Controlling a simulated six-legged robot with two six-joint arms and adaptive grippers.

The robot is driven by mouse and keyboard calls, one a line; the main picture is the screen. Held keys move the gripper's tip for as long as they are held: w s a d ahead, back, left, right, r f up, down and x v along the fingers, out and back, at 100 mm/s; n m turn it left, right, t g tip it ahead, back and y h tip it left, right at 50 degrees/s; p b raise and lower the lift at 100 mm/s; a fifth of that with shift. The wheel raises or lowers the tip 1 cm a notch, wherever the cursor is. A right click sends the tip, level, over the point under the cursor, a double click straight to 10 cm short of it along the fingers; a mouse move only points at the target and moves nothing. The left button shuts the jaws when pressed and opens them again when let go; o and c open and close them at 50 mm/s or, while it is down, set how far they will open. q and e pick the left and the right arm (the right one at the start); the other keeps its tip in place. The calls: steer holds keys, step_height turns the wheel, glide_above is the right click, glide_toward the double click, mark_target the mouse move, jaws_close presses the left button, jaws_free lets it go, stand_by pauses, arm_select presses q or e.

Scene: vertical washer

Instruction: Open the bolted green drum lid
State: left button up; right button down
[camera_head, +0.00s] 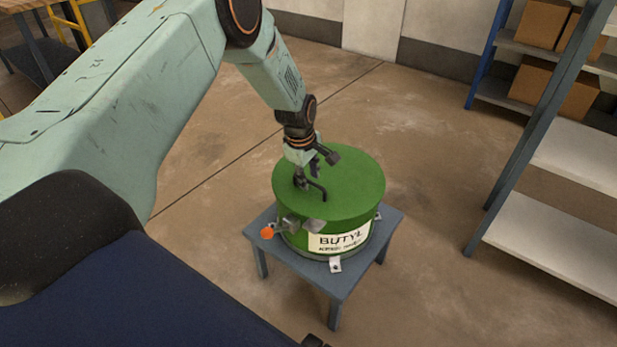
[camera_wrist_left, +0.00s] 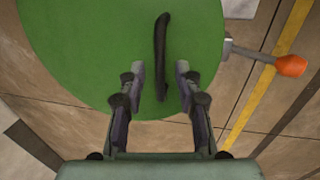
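The green drum lid (camera_head: 350,180) is the flat round top of a short green drum labelled BUTYL (camera_head: 340,241). A dark bar handle (camera_head: 319,189) is on the lid; it shows in the left wrist view (camera_wrist_left: 161,50). My left gripper (camera_head: 316,166) is over the lid at the handle, pointing down. In the left wrist view its fingers (camera_wrist_left: 160,72) are apart, one on each side of the handle, with gaps visible. A lever with an orange knob (camera_head: 267,233) sticks out from the drum's side; its knob also shows in the wrist view (camera_wrist_left: 291,66). My right gripper is not seen.
The drum stands on a small blue-grey table (camera_head: 335,286), with white brackets (camera_head: 335,265) at its base. A shelf rack (camera_head: 560,150) with cardboard boxes stands at right. The floor between is clear.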

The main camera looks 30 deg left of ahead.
arm_select(q)
jaws_close()
stand_by(0.7)
